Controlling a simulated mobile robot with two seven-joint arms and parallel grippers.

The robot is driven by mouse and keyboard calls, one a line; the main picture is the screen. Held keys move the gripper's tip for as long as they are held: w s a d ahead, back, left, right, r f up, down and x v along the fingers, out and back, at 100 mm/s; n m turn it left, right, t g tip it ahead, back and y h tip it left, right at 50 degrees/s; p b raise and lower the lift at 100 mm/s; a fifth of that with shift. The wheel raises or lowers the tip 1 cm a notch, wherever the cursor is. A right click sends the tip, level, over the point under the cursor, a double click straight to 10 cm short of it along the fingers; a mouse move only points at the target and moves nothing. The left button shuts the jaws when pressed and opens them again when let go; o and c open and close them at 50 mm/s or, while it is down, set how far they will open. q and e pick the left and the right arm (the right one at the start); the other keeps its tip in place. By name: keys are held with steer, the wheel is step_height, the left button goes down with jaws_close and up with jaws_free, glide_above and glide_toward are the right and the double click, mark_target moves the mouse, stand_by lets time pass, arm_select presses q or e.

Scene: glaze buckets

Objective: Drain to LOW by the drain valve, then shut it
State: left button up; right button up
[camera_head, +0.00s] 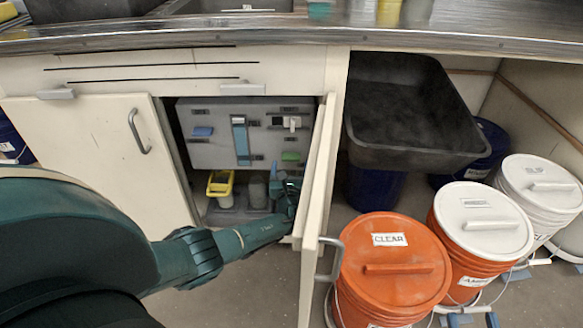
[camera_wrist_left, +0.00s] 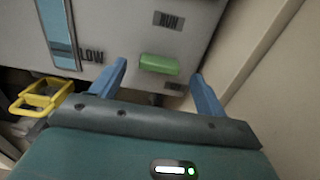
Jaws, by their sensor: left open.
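A grey panel (camera_head: 215,155) stands inside the open cabinet. It bears a tall blue gauge strip (camera_head: 241,140), a blue handle (camera_head: 203,131), a white handle (camera_head: 290,122) and a green handle (camera_head: 290,156). In the left wrist view, the LOW label (camera_wrist_left: 91,57) sits beside the gauge strip (camera_wrist_left: 58,30). The green handle (camera_wrist_left: 158,64) lies level between my open left fingers (camera_wrist_left: 160,72), with gaps on both sides. A small label above it seems to read RUN; the one below is too small to read. My left gripper (camera_head: 284,183) is low at the panel's right side.
A yellow caddy (camera_head: 220,186) and a grey canister (camera_head: 257,192) stand on the cabinet floor. The open right door (camera_head: 316,185) is close beside my left arm. Lidded buckets, including an orange CLEAR bucket (camera_head: 390,265), and a black basin (camera_head: 405,105) are to the right.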

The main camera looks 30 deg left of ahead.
mark_target(291, 157)
arm_select(q)
steer(key=shift+b+x, duration=0.55)
steer(key=shift+x, duration=0.85)
steer(key=shift+c, duration=0.5)
steer(key=c, duration=0.9)
